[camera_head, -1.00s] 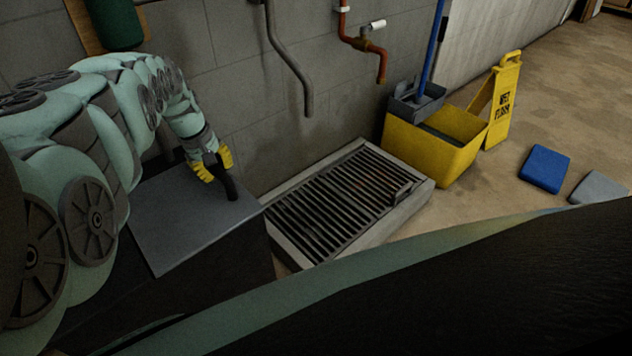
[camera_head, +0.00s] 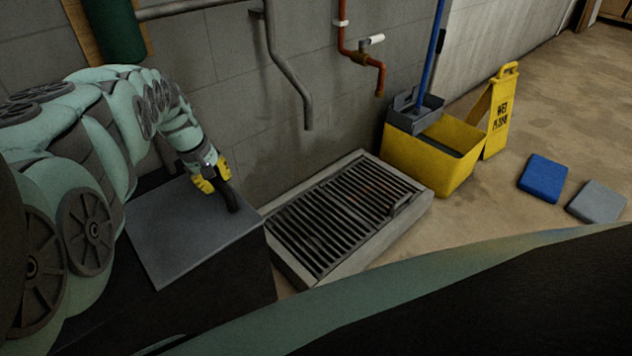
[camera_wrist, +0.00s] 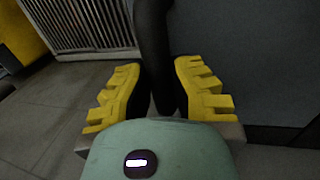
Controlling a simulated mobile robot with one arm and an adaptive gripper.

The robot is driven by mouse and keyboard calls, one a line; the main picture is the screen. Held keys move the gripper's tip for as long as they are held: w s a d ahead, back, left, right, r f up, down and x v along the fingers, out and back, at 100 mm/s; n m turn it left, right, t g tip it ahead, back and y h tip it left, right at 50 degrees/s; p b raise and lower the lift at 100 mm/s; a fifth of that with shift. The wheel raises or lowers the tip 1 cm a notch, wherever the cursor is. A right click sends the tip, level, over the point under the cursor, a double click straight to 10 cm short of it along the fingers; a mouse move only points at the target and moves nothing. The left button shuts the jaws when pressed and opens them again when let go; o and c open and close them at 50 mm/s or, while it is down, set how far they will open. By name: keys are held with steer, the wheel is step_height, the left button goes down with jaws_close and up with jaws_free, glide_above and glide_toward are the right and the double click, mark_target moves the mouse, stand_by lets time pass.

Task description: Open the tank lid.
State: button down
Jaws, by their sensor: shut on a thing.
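The tank lid (camera_head: 185,240) is a flat dark-grey panel on top of a black box-shaped tank (camera_head: 215,300), at the left of the head view. It lies flat, with no gap visible under it. A black curved bar, seemingly the lid's handle (camera_head: 231,198), stands near the lid's right end. My gripper (camera_head: 214,180), with yellow ridged fingers, is shut on this bar. In the wrist view the bar (camera_wrist: 153,50) runs up between the two yellow fingers (camera_wrist: 155,95).
A floor grate (camera_head: 345,215) in a raised concrete frame lies right of the tank. A yellow mop bucket (camera_head: 430,155), a wet-floor sign (camera_head: 497,110) and blue (camera_head: 543,177) and grey (camera_head: 597,201) pads are farther right. A grey wall with pipes (camera_head: 285,65) stands behind.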

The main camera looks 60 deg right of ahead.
steer(key=shift+a+r, duration=0.1)
steer(key=shift+r, duration=0.15)
steer(key=shift+a+r+h+p, duration=0.15)
steer(key=shift+r+h+p, duration=0.25)
steer(key=shift+p, duration=0.8)
steer(key=shift+w+a+r+g+h+p, duration=0.1)
steer(key=shift+a+r+h+p, duration=0.15)
steer(key=shift+r+p, duration=0.4)
steer(key=shift+w+a+r+g+h+p, duration=0.15)
steer(key=shift+r+p, duration=0.25)
steer(key=shift+p, duration=0.6)
steer(key=shift+s+a+r+g+h+p, duration=0.1)
steer(key=shift+a+r+h+p, duration=0.2)
steer(key=shift+r+p, duration=0.35)
